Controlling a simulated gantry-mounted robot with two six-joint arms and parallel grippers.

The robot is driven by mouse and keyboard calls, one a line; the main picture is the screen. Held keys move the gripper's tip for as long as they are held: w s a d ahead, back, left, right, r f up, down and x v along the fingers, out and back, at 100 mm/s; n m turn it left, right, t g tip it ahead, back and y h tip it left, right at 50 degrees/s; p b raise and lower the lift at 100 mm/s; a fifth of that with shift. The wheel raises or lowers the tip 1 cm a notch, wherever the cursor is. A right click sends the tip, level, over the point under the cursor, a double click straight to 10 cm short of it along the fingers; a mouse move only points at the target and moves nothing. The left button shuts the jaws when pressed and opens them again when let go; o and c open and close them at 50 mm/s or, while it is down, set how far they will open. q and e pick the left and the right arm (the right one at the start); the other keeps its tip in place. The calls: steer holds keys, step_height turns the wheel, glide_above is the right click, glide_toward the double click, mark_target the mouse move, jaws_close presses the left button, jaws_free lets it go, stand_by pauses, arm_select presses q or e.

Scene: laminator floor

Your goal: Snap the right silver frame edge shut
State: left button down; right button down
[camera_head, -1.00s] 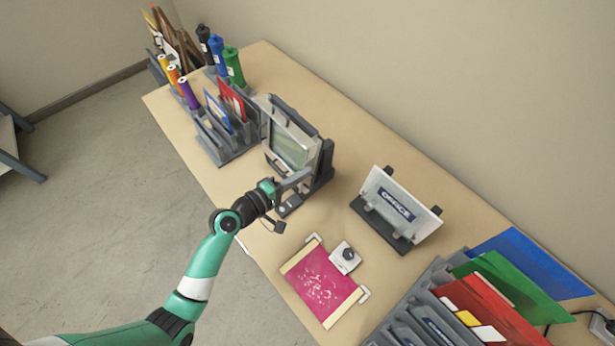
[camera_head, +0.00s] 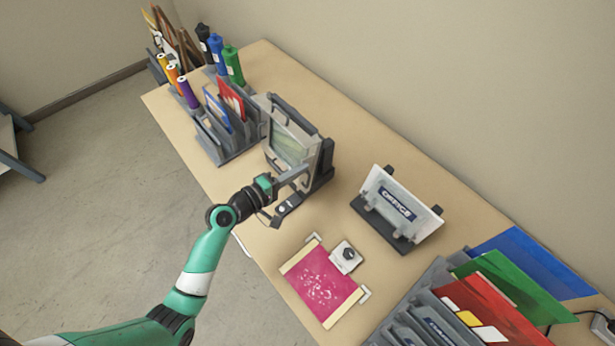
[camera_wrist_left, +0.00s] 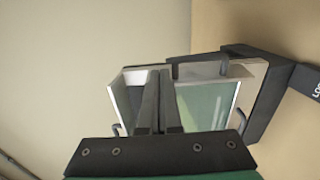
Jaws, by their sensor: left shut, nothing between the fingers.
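The silver frame (camera_head: 312,158) stands upright in a dark stand on the table, with a pale green panel (camera_head: 287,148) inside. In the left wrist view, silver edges show at the top, left and right of the panel; the right silver edge (camera_wrist_left: 237,101) slants outward. My left gripper (camera_head: 300,175) is in front of the frame's lower right part in the head view. In the left wrist view, its fingers (camera_wrist_left: 160,82) are together and empty, overlapping the panel left of the right edge. Contact cannot be told. My right gripper is not in view.
A pink sheet (camera_head: 320,285) lies flat nearby. An office sign (camera_head: 398,205) stands to the right. A file rack (camera_head: 232,150) stands to the left. Bare table lies between frame and sign.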

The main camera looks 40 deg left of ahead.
arm_select(q)
steer(key=s+a+r+p, duration=0.1)
steer(key=s+a, duration=0.2)
steer(key=s, duration=0.4)
steer(key=shift+a+r, duration=0.2)
steer(key=shift+a, duration=0.15)
stand_by(0.8)
stand_by(0.6)
